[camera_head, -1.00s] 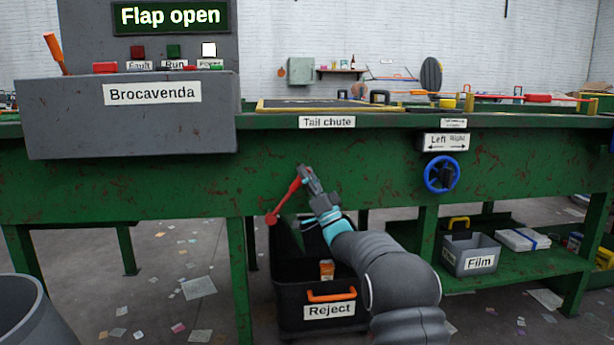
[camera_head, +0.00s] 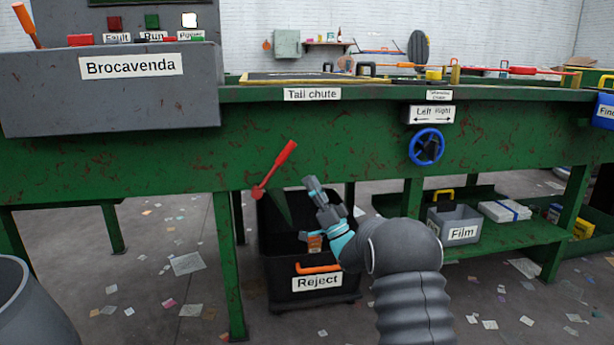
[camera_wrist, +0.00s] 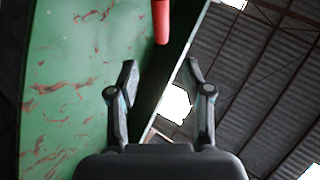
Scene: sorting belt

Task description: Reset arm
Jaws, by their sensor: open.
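My gripper (camera_head: 312,187) is open and empty in front of the green belt frame, above the black Reject bin (camera_head: 285,290). In the wrist view its two fingers (camera_wrist: 160,80) stand apart with nothing between them. The red lever (camera_head: 275,170) on the belt frame slants up to the right, just left of my gripper and apart from it. The lever's red end also shows at the top of the wrist view (camera_wrist: 161,20). An orange item (camera_head: 314,243) shows in the bin, partly hidden by my arm.
The green belt frame (camera_head: 110,170) spans the view. A blue handwheel (camera_head: 427,146) sticks out at the right, under a Left/Right sign. The Brocavenda panel (camera_head: 110,95) juts out at the left. A grey Film box (camera_head: 455,225) stands on the lower shelf. Litter lies on the floor.

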